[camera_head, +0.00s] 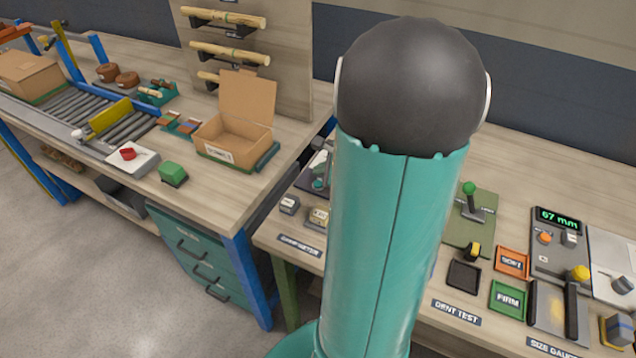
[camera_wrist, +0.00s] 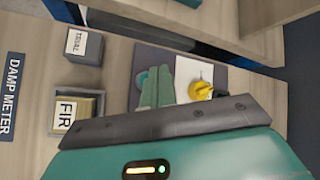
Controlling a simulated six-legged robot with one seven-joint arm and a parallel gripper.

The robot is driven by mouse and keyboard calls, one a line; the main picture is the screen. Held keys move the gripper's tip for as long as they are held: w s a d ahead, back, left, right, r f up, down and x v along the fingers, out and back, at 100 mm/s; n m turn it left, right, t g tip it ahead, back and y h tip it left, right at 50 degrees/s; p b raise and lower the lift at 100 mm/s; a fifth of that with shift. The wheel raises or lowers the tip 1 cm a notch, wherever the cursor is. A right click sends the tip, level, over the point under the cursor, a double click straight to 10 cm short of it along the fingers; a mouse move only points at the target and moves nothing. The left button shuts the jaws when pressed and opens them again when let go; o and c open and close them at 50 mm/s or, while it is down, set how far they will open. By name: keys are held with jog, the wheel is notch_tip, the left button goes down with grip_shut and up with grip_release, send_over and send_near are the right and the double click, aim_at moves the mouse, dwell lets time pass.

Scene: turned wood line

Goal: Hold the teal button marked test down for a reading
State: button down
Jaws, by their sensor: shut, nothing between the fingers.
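In the wrist view my gripper (camera_wrist: 160,75) is shut and empty, its two green fingers together over the dark panel of the damp meter. A round teal part (camera_wrist: 142,80), which looks like the test button, shows at the left edge of the fingers and is partly hidden by them. Its marking cannot be read, and I cannot tell whether the fingers touch or press it. A yellow pointer (camera_wrist: 201,90) on a white dial face (camera_wrist: 190,72) stands to the right of the fingers. In the head view my arm hides most of the meter and my gripper.
A tray with a block marked FIR (camera_wrist: 64,113) and a grey block marked TRIAL (camera_wrist: 84,45) lie left of the meter. The head view shows an open cardboard box (camera_head: 235,145) on the left bench and a dent test station with a green-knobbed lever (camera_head: 470,195) on the right.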

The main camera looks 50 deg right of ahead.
jog(key=shift+f, duration=0.8)
jog(key=shift+f, duration=0.1)
dwell(1.4)
jog(key=shift+f, duration=0.35)
jog(key=shift+f, duration=0.35)
dwell(1.4)
jog(key=shift+r, duration=0.15)
dwell(0.9)
jog(key=shift+r, duration=0.65)
jog(key=shift+r, duration=2.5)
